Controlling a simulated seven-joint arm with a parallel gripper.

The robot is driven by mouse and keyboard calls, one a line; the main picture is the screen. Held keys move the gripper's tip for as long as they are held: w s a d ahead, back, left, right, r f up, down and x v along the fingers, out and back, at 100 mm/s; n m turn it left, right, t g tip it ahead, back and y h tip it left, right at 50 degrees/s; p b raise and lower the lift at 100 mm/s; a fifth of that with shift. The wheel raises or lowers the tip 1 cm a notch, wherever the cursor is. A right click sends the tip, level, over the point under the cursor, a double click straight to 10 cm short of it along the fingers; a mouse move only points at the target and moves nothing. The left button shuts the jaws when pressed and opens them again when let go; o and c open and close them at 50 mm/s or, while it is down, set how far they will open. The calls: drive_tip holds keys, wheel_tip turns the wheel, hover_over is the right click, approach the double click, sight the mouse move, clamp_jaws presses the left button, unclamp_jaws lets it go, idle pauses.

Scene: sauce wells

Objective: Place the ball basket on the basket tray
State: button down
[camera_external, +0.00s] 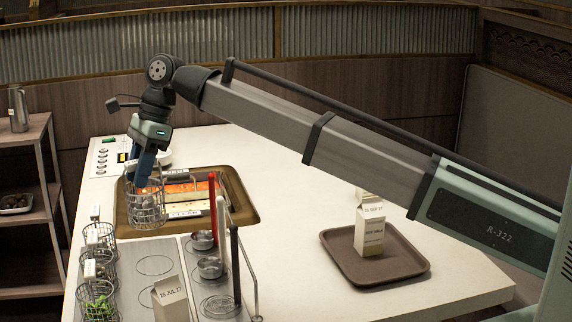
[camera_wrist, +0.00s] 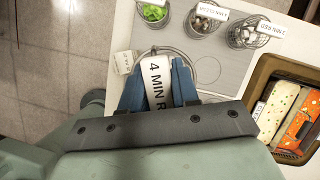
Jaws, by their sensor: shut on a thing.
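My gripper (camera_external: 146,168) is shut on a wire basket (camera_external: 149,209) and holds it near the left corner of a bronze-rimmed tray (camera_external: 246,205). In the wrist view, the blue fingers (camera_wrist: 158,82) close around a white tag reading "4 MIN R…" on this basket. The basket's contents are hidden or too small to tell, so I cannot confirm that it is the ball basket. The bronze tray holds orange and pale packs; it also shows in the wrist view (camera_wrist: 259,75). I cannot tell which surface is the basket tray.
Several other wire baskets stand along the counter's left edge, one with green contents (camera_external: 97,306). Small metal cups (camera_external: 210,267), red and dark upright handles and a carton (camera_external: 170,300) stand nearby. A brown tray (camera_external: 340,250) holds a milk carton (camera_external: 370,232).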

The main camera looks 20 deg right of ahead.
sight(163, 200)
wheel_tip(163, 200, down, 19)
idle(0.7)
drive_tip(key=shift+f, duration=0.15)
drive_tip(key=c, duration=0.8)
unclamp_jaws()
drive_tip(key=shift+c, duration=0.2)
drive_tip(key=v, duration=1.2)
drive_tip(key=shift+w+d, duration=0.1)
